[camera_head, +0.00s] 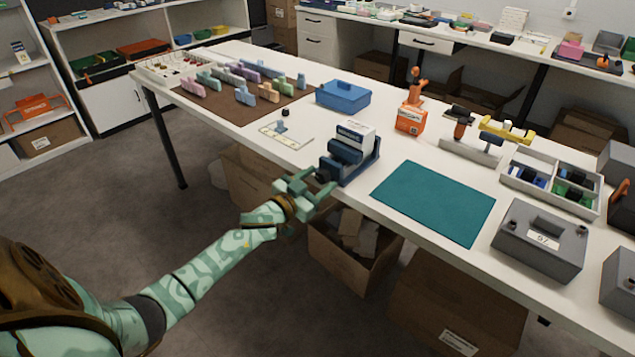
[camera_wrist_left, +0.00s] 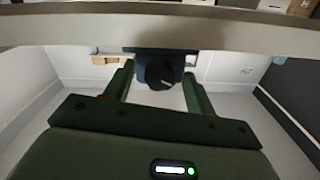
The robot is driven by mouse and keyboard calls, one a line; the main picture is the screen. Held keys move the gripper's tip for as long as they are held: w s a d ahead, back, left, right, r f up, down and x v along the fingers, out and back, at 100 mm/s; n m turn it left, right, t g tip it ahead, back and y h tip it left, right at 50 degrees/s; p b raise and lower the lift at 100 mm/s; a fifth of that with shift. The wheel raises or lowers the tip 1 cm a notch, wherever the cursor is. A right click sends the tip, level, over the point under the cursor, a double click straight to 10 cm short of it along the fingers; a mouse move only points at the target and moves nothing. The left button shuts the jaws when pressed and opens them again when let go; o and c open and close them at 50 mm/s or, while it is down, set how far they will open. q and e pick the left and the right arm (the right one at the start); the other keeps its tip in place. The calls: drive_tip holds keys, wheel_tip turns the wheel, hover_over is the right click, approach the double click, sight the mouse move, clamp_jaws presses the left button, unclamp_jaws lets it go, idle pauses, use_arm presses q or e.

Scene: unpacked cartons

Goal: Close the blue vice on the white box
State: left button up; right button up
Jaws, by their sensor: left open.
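The blue vice (camera_head: 340,167) stands at the front edge of the white table. The white box (camera_head: 356,135) sits upright between its jaws; I cannot tell whether both jaws touch it. My left gripper (camera_head: 322,182) is at the table edge, at the vice's front end, with its fingers pointing toward the vice's dark knob. In the left wrist view, the round dark knob (camera_wrist_left: 160,73) shows between the two green fingers of the left gripper (camera_wrist_left: 160,80). The fingers are open, with a gap visible on each side of the knob. My right gripper is not in view.
A teal mat (camera_head: 433,201) lies right of the vice. An orange tool (camera_head: 410,115) and a blue case (camera_head: 343,96) stand behind it. A grey case (camera_head: 539,240) is at the right. Open cartons (camera_head: 352,250) stand below the table's front edge.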

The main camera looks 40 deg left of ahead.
use_arm(q)
drive_tip(key=c, duration=1)
drive_tip(key=shift+o, duration=0.2)
drive_tip(key=shift+m, duration=0.3)
drive_tip(key=shift+m, duration=0.5)
drive_tip(key=m, duration=0.4)
drive_tip(key=shift+p, duration=0.4)
drive_tip(key=m, duration=0.4)
drive_tip(key=shift+f+m, duration=0.1)
drive_tip(key=shift+m, duration=1.6)
